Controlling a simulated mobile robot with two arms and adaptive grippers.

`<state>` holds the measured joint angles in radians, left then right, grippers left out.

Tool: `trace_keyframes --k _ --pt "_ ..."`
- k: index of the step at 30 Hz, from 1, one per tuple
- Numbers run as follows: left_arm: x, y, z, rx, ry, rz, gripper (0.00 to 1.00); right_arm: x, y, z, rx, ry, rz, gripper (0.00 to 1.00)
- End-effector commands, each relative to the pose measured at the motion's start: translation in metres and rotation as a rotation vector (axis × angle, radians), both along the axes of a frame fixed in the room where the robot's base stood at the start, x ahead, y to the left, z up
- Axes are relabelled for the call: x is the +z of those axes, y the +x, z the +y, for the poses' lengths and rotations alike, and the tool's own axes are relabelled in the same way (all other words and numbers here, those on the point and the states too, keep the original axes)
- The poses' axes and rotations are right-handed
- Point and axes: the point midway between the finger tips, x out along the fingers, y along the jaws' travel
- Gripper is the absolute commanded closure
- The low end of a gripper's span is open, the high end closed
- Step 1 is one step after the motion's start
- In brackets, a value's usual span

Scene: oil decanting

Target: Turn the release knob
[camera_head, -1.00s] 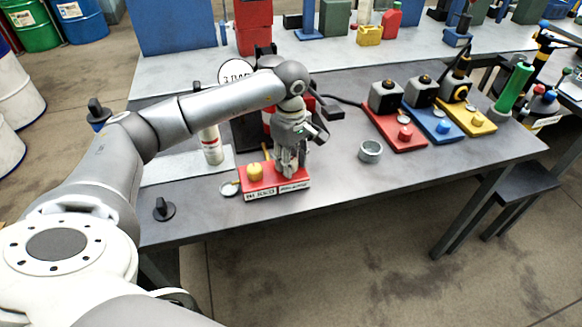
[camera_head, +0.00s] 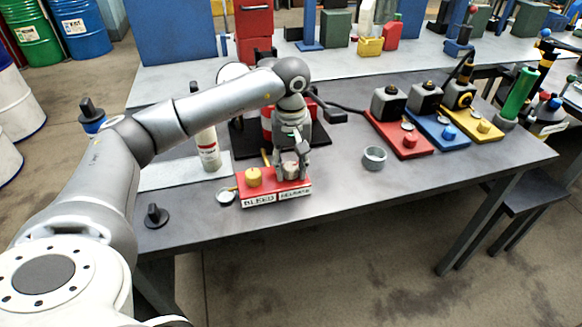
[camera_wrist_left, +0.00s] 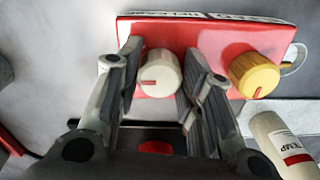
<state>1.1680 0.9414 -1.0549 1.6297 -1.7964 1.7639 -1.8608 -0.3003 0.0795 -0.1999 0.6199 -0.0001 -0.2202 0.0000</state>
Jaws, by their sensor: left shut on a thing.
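A red block (camera_head: 273,189) on the table carries a yellow knob (camera_head: 254,177) above its BLEED label and a pale release knob (camera_head: 291,170) above its RELEASE label. In the left wrist view the release knob (camera_wrist_left: 159,73) is cream white with a red pointer line toward the picture's left. My left gripper (camera_head: 291,172) comes down from above, shut on the release knob, with one finger on each side of it. The yellow knob (camera_wrist_left: 255,74) stands clear of the fingers. My right gripper is in neither view.
A white bottle (camera_head: 208,150) stands behind the block to the left. A small round gauge (camera_head: 226,196) is at the block's left end. A grey cup (camera_head: 374,157) and a black knob (camera_head: 156,215) stand apart on the table. The front right tabletop is clear.

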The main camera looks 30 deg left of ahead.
Motion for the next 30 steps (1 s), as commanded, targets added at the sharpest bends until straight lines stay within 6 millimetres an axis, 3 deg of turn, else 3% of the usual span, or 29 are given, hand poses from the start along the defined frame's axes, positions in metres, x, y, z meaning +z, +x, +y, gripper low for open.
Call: trace_keyframes --k 16,17,21,30 --pt "0.002 0.001 0.0004 -0.023 0.0 -0.005 0.89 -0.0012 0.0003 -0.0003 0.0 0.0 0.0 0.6" --pt "0.0019 0.001 0.0004 -0.023 0.0 -0.004 0.63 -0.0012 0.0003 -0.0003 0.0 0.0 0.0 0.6" --pt "0.0014 0.0008 0.0003 -0.023 0.0 -0.004 0.45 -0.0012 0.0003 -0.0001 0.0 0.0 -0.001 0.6" --pt "0.0009 0.0004 0.0002 -0.022 0.0 -0.001 0.44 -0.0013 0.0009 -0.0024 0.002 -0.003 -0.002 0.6"
